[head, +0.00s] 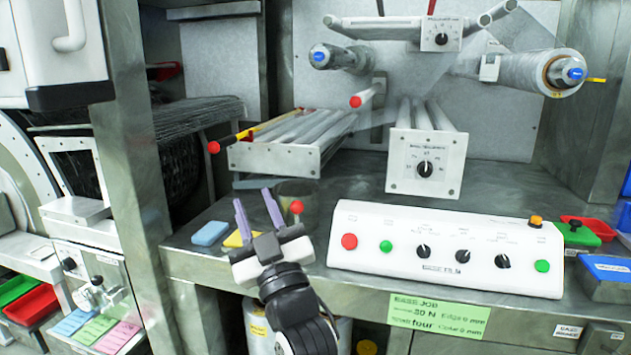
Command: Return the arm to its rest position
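My gripper (258,213) is in the head view, left of centre, over the front edge of the metal bench. Its two purple-grey fingers point up and away, spread apart with a gap between them. I see nothing between them. My arm rises from the bottom of the picture. A red ball knob (296,207) shows just right of the fingers; whether the gripper touches it cannot be told. A cylindrical container (299,188) stands behind, partly hidden by my gripper.
A white control panel (445,245) with buttons and dials fills the bench to the right. A blue block (210,233) and a yellow block (236,239) lie left of my gripper. A roller unit (290,145) stands behind. A metal post (135,180) rises at left.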

